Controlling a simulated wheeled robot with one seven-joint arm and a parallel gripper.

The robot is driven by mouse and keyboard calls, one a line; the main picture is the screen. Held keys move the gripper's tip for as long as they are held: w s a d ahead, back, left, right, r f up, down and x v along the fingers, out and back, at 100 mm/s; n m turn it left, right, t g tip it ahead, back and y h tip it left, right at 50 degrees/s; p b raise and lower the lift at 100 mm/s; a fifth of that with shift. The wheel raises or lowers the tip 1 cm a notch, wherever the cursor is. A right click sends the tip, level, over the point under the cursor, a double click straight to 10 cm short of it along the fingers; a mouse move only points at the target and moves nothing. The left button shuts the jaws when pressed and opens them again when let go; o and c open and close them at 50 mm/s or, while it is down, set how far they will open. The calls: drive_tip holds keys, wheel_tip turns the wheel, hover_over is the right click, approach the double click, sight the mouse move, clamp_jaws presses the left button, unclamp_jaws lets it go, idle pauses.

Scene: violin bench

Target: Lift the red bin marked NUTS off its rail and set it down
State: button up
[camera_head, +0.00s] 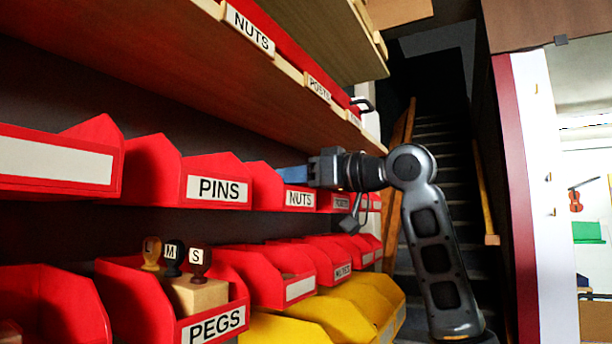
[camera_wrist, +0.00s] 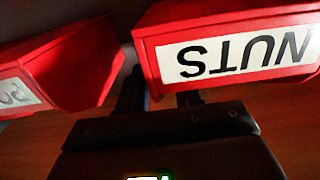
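The red bin marked NUTS (camera_head: 266,186) sits in the middle row of bins, just right of the PINS bin. In the wrist view the NUTS bin (camera_wrist: 147,62) shows large, with its label upside down. My gripper (camera_head: 291,174) reaches in from the right at the top of this bin, with blue fingertips. In the wrist view my gripper (camera_wrist: 163,98) has its two dark fingers apart. One finger is at the gap beside the bin, the other below its label side. The bin partly hides the fingertips, and I cannot tell whether they touch it.
The PINS bin (camera_head: 217,166) stands close on the left. Another red bin (camera_wrist: 75,62) is close on the other side. The wooden shelf (camera_head: 130,55) overhangs above, holding another NUTS-labelled bin (camera_head: 249,28). The PEGS bin (camera_head: 213,322) and yellow bins (camera_head: 345,310) are below.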

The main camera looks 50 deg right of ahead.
clamp_jaws()
idle(0.3)
idle(0.9)
